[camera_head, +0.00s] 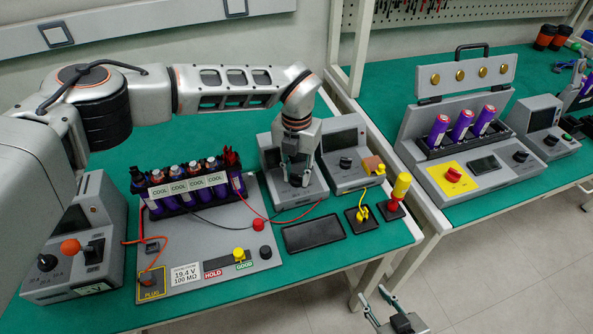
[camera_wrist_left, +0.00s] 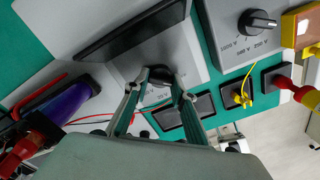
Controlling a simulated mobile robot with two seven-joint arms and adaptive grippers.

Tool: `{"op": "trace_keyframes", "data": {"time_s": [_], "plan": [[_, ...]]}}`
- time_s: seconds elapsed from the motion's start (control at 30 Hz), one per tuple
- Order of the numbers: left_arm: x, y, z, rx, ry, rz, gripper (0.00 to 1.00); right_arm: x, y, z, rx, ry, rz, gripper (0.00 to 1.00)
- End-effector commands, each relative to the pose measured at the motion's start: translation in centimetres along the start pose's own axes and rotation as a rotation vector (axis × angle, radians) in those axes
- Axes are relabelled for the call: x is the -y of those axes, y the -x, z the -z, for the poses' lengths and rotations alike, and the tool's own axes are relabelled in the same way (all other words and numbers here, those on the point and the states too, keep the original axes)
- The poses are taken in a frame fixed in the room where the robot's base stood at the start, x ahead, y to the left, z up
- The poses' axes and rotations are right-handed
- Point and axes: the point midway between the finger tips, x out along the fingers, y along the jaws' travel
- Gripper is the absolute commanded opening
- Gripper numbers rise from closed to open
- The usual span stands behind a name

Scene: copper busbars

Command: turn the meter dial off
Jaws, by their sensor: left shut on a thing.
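The grey meter (camera_head: 270,161) stands on the green bench, behind and partly hidden by my left gripper (camera_head: 295,181). In the left wrist view its dark screen (camera_wrist_left: 130,35) and sloped grey face show. My left gripper in that view (camera_wrist_left: 160,80) has its two fingertips shut on the black dial (camera_wrist_left: 157,92) of this meter. The fingers hide much of the dial, so its pointer setting cannot be read. My right gripper (camera_head: 376,300) is low at the bottom edge, in front of the bench, with its fingers apart and nothing between them.
A second grey meter with a black dial (camera_head: 345,162) stands close on the right. A battery tester board (camera_head: 215,270) with several purple cells and wires lies left. A black tray (camera_head: 314,233) and a red-and-yellow plunger (camera_head: 398,190) are in front.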

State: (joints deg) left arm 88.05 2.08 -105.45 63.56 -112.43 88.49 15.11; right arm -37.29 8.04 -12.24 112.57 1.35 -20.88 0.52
Motion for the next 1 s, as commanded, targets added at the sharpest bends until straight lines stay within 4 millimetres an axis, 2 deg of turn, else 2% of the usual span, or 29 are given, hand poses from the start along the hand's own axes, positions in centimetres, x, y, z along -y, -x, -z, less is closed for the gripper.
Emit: {"op": "trace_keyframes", "data": {"time_s": [0.3, 0.87, 0.9, 0.97, 1.0], "plan": [[0.0, 0.1, 0.0, 0.001, 0.133, 0.000, 0.04, -0.1, 0.3, 0.4, 0.003, 0.002, -0.001, 0.32], [0.0, 0.0, 0.0, 0.000, 0.164, 0.000, 0.04, -0.3, 0.4, 1.3, -0.009, 0.004, -0.004, 0.32], [0.0, 0.0, 0.0, 0.000, 0.164, 0.000, 0.30, -0.3, 0.4, 1.2, -0.009, 0.004, -0.004, 0.32], [0.0, 0.0, 0.0, 0.000, 0.164, 0.000, 0.42, -0.3, 0.3, 1.2, -0.009, 0.004, -0.004, 0.32], [0.0, 0.0, 0.0, 0.000, 0.164, 0.000, 0.42, -0.3, 0.3, 1.2, -0.009, 0.004, -0.004, 0.32]]}}
